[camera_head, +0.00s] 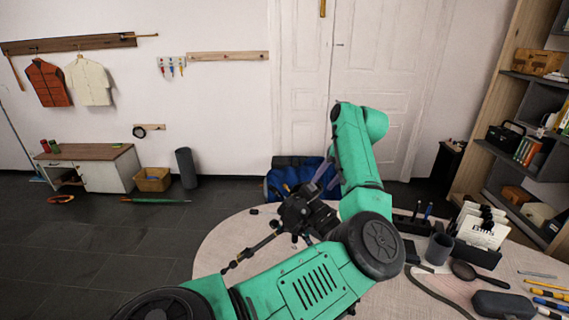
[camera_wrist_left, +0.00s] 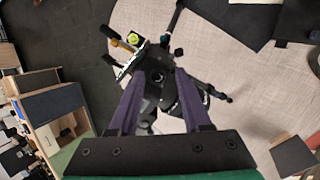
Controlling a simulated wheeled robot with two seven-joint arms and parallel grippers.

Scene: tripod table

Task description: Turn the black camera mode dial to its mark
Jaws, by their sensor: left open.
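The black camera (camera_head: 299,212) is on a black tripod (camera_head: 262,243) with spread legs, at the round table. My left gripper (camera_head: 322,180) has purple fingers and comes down from above, close to the camera's top. In the left wrist view the open fingers (camera_wrist_left: 160,72) lie on either side of dark camera parts. A round dark part, possibly the mode dial (camera_wrist_left: 157,77), shows between the fingertips. I cannot tell whether the fingers touch it. The dial's mark cannot be made out. A yellow-green round part (camera_wrist_left: 133,39) sits beside the camera. My right gripper is not in view.
The pale round table (camera_head: 222,243) has bare room left of the tripod. At its right are a grey cup (camera_head: 439,249), a card holder (camera_head: 478,255), a magnifier (camera_head: 465,270), a dark case (camera_head: 502,304) and pens. A blue bag (camera_head: 283,178) lies behind the table.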

